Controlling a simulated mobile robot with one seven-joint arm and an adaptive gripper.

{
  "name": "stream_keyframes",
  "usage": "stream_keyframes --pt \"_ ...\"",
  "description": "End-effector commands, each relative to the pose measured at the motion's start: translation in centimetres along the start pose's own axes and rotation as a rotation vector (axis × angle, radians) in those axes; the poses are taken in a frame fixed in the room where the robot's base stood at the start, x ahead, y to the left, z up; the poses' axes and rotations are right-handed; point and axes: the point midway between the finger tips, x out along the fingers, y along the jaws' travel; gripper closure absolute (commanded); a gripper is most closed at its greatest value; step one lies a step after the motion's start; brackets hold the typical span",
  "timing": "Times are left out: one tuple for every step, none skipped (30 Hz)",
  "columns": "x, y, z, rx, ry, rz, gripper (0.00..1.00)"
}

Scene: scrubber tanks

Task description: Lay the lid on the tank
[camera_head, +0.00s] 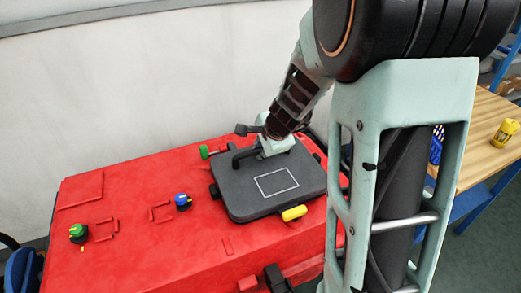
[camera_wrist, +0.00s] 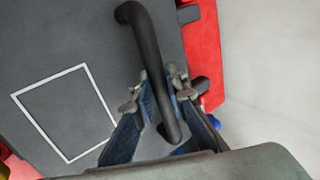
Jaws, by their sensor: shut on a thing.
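The lid (camera_head: 245,190) is a dark grey rounded plate with a white outlined rectangle and a black bar handle (camera_head: 240,157). It lies roughly flat over the right part of the top of the red tank (camera_head: 130,230). I cannot tell whether it rests fully on the tank or sits slightly above it. My gripper (camera_head: 262,151) is shut on the handle at the lid's far side. In the wrist view the gripper's fingers (camera_wrist: 158,95) stand on both sides of the handle (camera_wrist: 146,45), with the lid (camera_wrist: 60,40) below. The tank opening is hidden.
A yellow knob (camera_head: 294,213) is at the lid's front edge and a green knob (camera_head: 204,151) behind it. A blue knob (camera_head: 183,201) and a green-yellow knob (camera_head: 78,233) stand to the left. A white wall (camera_head: 120,90) is behind. A wooden table (camera_head: 480,140) is at right.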

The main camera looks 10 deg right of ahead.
Motion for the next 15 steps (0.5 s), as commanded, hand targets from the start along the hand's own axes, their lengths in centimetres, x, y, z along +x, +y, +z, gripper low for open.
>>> stream_keyframes --pt "-0.09 -0.04 0.00 0.000 0.000 0.000 1.00" --pt "-0.09 -0.05 0.00 0.000 0.000 0.000 1.00" --pt "-0.08 -0.05 0.00 0.000 0.000 0.000 1.00" --pt "-0.08 -0.06 0.00 0.000 0.000 -0.001 1.00" --pt "-0.08 -0.07 -0.01 0.000 0.000 -0.001 1.00" --pt "-0.08 -0.08 -0.01 0.000 0.000 -0.001 1.00" --pt "-0.09 -0.09 -0.01 0.000 0.000 -0.001 0.85" --pt "-0.09 -0.10 -0.01 0.000 0.000 -0.001 0.82" --pt "-0.09 -0.10 -0.01 0.000 0.000 -0.001 0.77" --pt "-0.09 -0.10 -0.01 0.000 0.000 -0.001 0.74" --pt "-0.09 -0.09 -0.01 0.000 0.000 -0.001 0.71" --pt "-0.08 -0.09 -0.01 0.000 0.000 -0.001 0.67" --pt "-0.08 -0.09 -0.01 0.000 0.000 -0.001 0.67" --pt "-0.08 -0.08 -0.01 0.001 0.000 -0.001 0.67" --pt "-0.07 -0.07 -0.01 0.001 0.000 -0.001 0.67"
